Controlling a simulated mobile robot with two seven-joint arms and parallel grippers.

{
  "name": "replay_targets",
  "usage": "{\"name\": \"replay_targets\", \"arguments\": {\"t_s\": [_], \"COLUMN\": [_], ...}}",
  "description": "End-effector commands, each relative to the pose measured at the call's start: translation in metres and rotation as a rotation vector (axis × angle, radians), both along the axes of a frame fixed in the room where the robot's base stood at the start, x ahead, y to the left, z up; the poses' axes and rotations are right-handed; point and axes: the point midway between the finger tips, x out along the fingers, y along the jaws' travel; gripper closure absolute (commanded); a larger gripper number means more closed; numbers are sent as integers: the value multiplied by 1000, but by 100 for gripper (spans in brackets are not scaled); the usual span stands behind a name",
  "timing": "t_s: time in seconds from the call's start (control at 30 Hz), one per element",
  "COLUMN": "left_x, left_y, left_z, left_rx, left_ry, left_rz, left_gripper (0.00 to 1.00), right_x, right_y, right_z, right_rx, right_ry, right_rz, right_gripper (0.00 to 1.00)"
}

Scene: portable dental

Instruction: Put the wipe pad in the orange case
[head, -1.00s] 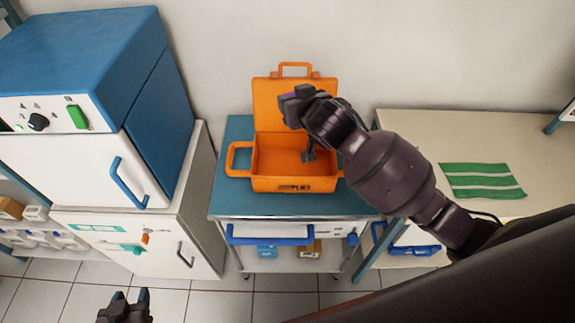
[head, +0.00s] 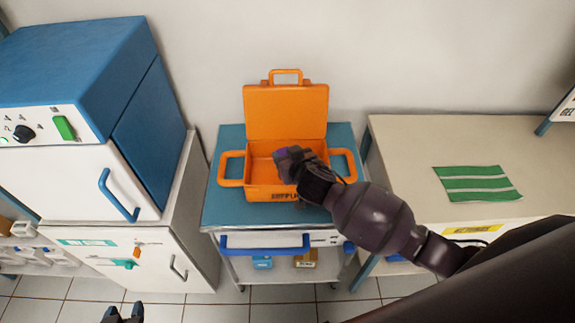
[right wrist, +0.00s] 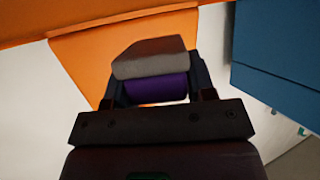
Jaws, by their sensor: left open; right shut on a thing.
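The orange case (head: 286,112) stands open on a blue-topped cart, its lid raised at the back and handles at both sides. My right gripper (head: 288,163) is over the open case in the head view and covers part of its inside. It is shut on the wipe pad, a purple block with a grey layer (right wrist: 155,88), seen between the fingers in the right wrist view. In the head view the pad is mostly hidden by the gripper. Whether it touches the case floor, I cannot tell. My left gripper (head: 124,313) is open and empty at the bottom edge, away from the case.
The blue cart top (head: 222,205) has free room around the case. A blue and white cabinet (head: 80,175) stands close on the left. A pale counter (head: 400,150) with a green striped cloth (head: 476,184) is at the right. A wall is behind.

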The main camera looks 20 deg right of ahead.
Motion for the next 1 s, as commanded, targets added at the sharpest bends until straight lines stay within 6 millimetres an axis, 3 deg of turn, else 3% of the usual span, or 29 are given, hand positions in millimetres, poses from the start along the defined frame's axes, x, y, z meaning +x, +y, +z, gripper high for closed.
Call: {"name": "replay_targets", "arguments": {"t_s": [0.27, 1.0], "left_x": [0, -5], "left_y": [0, 1], "left_z": [-6, -19], "left_rx": [0, 0], "left_ry": [0, 13], "left_rz": [0, 2], "left_gripper": [53, 53], "right_x": [0, -1], "right_y": [0, 0], "right_z": [-37, -50], "right_rx": [-1, 1], "right_ry": [3, 3], "right_rz": [-1, 0], "right_gripper": [73, 73]}}
